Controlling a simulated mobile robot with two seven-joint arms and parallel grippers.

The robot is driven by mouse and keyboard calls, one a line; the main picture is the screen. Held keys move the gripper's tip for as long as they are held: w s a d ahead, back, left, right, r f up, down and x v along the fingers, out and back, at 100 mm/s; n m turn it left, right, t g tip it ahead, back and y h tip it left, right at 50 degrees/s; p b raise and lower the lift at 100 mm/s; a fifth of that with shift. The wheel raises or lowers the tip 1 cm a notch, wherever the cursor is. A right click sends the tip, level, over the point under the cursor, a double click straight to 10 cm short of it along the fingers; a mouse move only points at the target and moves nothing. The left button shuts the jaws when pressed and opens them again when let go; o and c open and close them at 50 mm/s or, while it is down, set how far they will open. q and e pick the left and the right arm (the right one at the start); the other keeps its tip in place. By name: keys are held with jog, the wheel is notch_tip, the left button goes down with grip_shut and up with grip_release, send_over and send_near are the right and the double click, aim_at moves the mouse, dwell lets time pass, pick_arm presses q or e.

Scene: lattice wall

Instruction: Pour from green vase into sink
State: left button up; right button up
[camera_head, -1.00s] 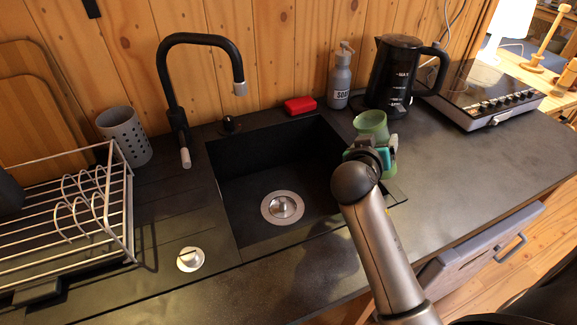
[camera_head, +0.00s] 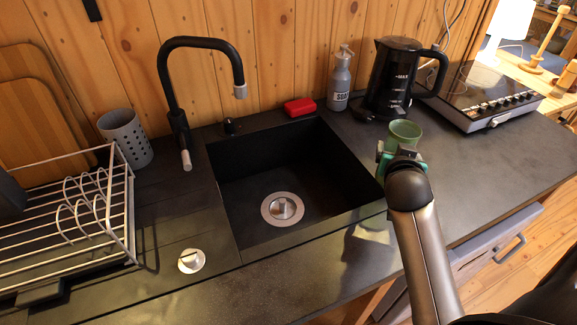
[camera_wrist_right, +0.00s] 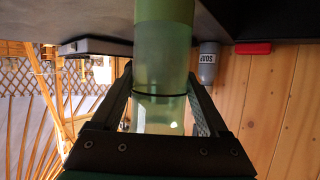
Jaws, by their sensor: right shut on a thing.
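The green vase (camera_head: 404,131) is at the right edge of the sink in the head view, looking upright, with its open rim facing up. My right gripper (camera_head: 400,158) is shut around it, and my arm hides its lower part. In the right wrist view the translucent green vase (camera_wrist_right: 162,60) stands between the two fingers of my right gripper (camera_wrist_right: 160,100). The black sink (camera_head: 240,222) lies to the left of the vase, with a round metal drain (camera_head: 282,208) in its floor. The left gripper is not in view.
A black faucet (camera_head: 172,90) stands behind the sink's left corner. A red sponge (camera_head: 300,106), soap bottle (camera_head: 340,80) and black kettle (camera_head: 388,75) stand behind. A wire dish rack (camera_head: 100,215) is at left, a hob (camera_head: 480,95) at right. Counter right of the vase is clear.

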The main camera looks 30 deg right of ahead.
aim_at(400, 136)
jog(key=shift+r+p, duration=2.05)
jog(key=shift+p, duration=0.3)
jog(key=shift+f, duration=0.1)
jog(key=shift+w+a, duration=0.2)
jog(key=shift+w, duration=0.05)
jog(key=w+a+r+n+t+y+b, duration=0.1)
jog(key=w+a+r+n+y+b, duration=0.2)
jog(key=a, duration=0.4)
jog(key=w+a+r+n+t+y+b, duration=0.1)
jog(key=w+a+r+t, duration=0.1)
jog(key=w+a+r, duration=0.45)
jog(key=s+a+r+n+y+b, duration=0.1)
jog(key=a+r+n+y, duration=0.1)
jog(key=a, duration=0.5)
jog(key=a+r+n+y+b, duration=0.1)
jog(key=a+r+n+y, duration=0.1)
jog(key=a, duration=0.6)
jog(key=shift+s+a+n+t+y+b, duration=0.15)
jog(key=shift+s+n+t+y+b, duration=0.25)
jog(key=shift+y, duration=0.3)
jog(key=shift+r, duration=0.1)
